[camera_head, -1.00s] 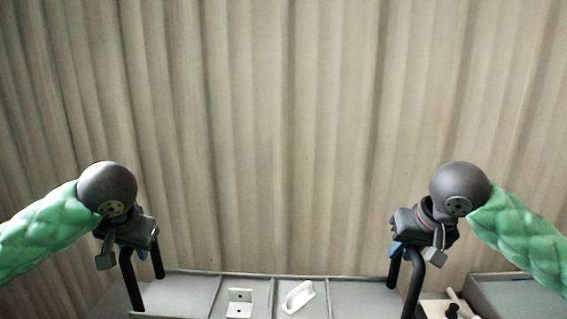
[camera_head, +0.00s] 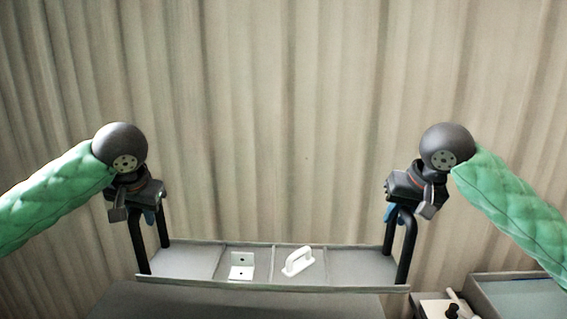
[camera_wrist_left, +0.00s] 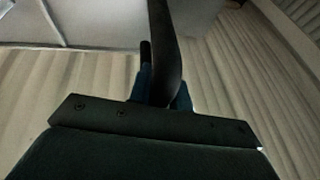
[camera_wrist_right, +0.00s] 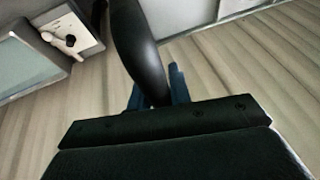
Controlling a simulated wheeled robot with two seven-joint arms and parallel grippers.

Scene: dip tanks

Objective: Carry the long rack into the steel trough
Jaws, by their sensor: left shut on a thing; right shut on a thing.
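The long rack (camera_head: 345,281) is a shallow grey tray split into compartments, with a black bar handle at each end. It hangs level in the head view, held up by both handles. My left gripper (camera_head: 150,210) is shut on the left handle (camera_head: 138,245); the handle also shows between its fingers in the left wrist view (camera_wrist_left: 163,50). My right gripper (camera_head: 393,210) is shut on the right handle (camera_head: 405,250), seen close in the right wrist view (camera_wrist_right: 137,50). A white angle bracket (camera_head: 241,268) and a white handle-shaped part (camera_head: 298,261) lie in the middle compartments.
A grey surface (camera_head: 240,304) lies below the rack. At the lower right are a grey-walled container (camera_head: 517,295) and a white panel with a black knob (camera_head: 452,310); both also show in the right wrist view. A pleated beige curtain or wall fills the background.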

